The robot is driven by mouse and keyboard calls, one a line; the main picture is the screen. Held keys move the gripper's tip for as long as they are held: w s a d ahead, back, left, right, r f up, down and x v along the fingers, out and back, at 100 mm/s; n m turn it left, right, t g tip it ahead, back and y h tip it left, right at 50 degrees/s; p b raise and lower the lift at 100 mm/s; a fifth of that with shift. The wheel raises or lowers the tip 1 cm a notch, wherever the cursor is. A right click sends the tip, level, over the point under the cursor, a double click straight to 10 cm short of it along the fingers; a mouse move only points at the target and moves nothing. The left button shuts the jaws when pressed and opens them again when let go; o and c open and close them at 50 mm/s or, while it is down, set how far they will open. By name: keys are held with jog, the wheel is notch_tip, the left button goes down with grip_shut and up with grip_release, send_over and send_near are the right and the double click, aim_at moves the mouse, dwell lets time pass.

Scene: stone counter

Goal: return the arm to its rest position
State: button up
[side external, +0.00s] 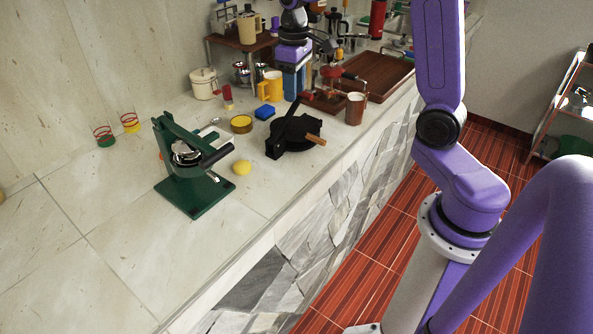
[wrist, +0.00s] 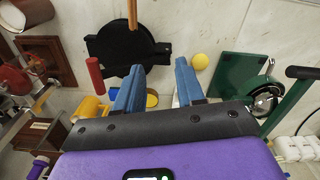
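My gripper hangs above the far part of the counter, its purple body and blue fingers (side external: 293,82) showing in the side external view. In the wrist view the two blue fingers (wrist: 158,88) stand apart with a gap between them, and I see nothing held. Part of a yellow tin (wrist: 152,100) shows through the gap, below the fingers. The same tin (side external: 241,124) stands on the counter in the side external view. My arm's middle links are partly outside the side external view.
A black press (side external: 293,134) with a wooden handle, a green juicer (side external: 190,190), a lemon (side external: 242,167), a blue sponge (side external: 265,112), a yellow mug (side external: 270,87) and a brown mug (side external: 355,108) stand nearby. A wooden tray (side external: 385,78) lies behind. The counter's near left is clear.

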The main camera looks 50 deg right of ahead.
jog(key=s+a+n, duration=0.5)
jog(key=s+a, duration=0.6)
jog(key=s, duration=0.3)
jog(key=s+f+n, duration=0.2)
jog(key=s+n, duration=0.2)
jog(key=s, duration=1)
jog(key=shift+n, duration=0.4)
jog(key=shift+a, duration=0.1)
